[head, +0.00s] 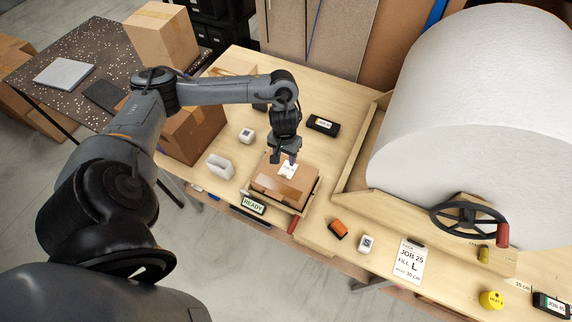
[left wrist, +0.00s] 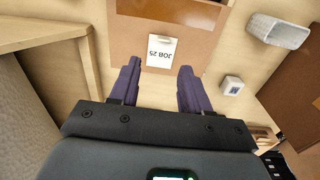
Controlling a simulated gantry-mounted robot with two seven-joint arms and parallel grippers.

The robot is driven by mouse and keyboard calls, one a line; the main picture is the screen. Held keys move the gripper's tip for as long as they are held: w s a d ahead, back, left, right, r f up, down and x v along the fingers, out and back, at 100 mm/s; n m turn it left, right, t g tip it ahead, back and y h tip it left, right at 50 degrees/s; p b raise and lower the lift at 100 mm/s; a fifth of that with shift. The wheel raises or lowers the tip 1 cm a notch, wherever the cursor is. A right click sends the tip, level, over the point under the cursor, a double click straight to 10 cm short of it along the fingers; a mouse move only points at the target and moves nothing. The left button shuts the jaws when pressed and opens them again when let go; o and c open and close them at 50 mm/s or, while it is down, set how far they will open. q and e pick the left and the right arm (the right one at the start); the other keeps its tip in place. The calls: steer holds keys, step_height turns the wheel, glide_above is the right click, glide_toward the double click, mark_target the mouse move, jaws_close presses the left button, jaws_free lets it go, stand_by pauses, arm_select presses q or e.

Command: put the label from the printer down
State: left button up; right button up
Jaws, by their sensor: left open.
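A small white label (head: 287,170) marked JOB 25 in the left wrist view (left wrist: 161,50) lies on the top of a brown carton (head: 278,188). The carton stands in a shallow wooden tray (head: 309,204) on the workbench. My left gripper (head: 284,158) is over the carton, pointing down at the label. In the left wrist view, its two purple fingers (left wrist: 159,68) are apart, with the label's near edge between and just beyond their tips. Nothing is held between them. I cannot tell which device is the printer. My right gripper is not in view.
A READY sign (head: 254,205) stands before the carton. A black device (head: 322,125) lies behind it. A white holder (head: 220,166) and small white cube (head: 246,136) are to the left. A large white roll (head: 480,110) fills the right. A JOB 25 sheet (head: 410,262) lies front right.

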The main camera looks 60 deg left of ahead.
arm_select(q)
steer(key=w+d+f+m+t+h, duration=0.1)
steer(key=d+m+t+h, duration=0.2)
steer(key=d, duration=1.1)
steer(key=w+d+f+m+t, duration=0.1)
steer(key=w+d+m+t, duration=0.15)
steer(key=d+m, duration=0.7)
steer(key=s+r+n+g+y, duration=0.2)
steer(key=s+r+n, duration=0.1)
steer(key=s, duration=1.1)
steer(key=shift+a+r+n+y, duration=0.2)
steer(key=shift+r+n+y, duration=0.2)
steer(key=shift+r, duration=0.15)
steer(key=shift+r+p, duration=0.4)
steer(key=shift+p, duration=0.05)
